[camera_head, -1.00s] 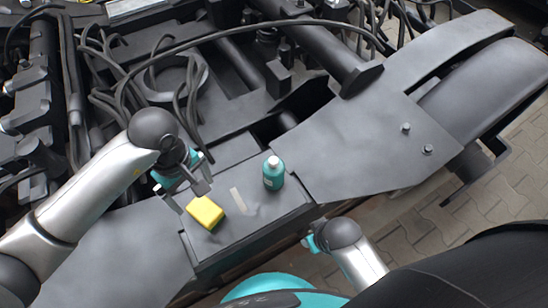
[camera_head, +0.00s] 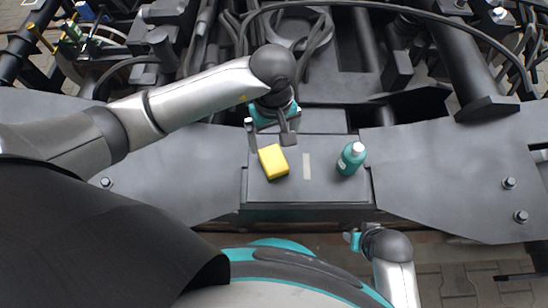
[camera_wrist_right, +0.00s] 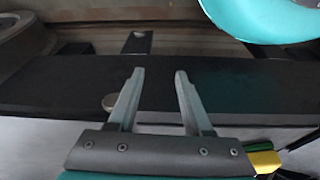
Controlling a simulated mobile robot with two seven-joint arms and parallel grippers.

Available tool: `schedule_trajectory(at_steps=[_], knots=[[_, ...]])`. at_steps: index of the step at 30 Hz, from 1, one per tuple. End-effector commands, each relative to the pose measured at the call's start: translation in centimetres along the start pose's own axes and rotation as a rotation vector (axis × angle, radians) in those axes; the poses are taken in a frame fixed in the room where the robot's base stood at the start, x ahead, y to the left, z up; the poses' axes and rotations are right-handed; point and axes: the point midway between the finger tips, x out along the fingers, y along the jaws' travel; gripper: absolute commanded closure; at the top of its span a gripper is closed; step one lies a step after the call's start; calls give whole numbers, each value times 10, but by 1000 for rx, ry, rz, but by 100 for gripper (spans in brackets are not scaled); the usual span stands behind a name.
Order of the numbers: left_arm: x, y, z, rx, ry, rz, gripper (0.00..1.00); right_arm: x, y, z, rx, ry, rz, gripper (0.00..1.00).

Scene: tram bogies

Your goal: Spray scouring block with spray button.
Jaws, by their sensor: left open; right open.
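The yellow scouring block (camera_head: 273,161) lies on the dark box top in the middle of the bogie in the head view. A teal bottle with a pale cap (camera_head: 351,158) stands upright to its right; I cannot make out its spray button. My left gripper (camera_head: 270,142) is open just behind and above the block, its fingers pointing toward it; I cannot tell whether they touch it. My right gripper (camera_head: 352,240) is low in front of the box, apart from block and bottle. In the right wrist view its fingers (camera_wrist_right: 160,76) are open and empty.
A pale strip (camera_head: 307,166) lies on the box top (camera_head: 317,188) between block and bottle. Cables and dark bogie parts crowd the back. Flat grey frame plates (camera_head: 440,180) flank the box. A yellow item (camera_wrist_right: 264,161) shows at the lower right of the right wrist view.

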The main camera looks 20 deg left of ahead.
Motion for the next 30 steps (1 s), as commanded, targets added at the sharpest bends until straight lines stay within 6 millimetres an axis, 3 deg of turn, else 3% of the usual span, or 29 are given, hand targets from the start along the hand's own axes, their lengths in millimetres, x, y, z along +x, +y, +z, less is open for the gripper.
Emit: schedule_trajectory(at_steps=[6,19,30], knots=[[0,0,0,0,0,0,0,0,0,0,0,-1,0,52],[0,0,0,0,0,0,0,0,0,0,0,-1,0,100],[0,0,0,0,0,0,0,0,0,0,0,-1,0,100]])
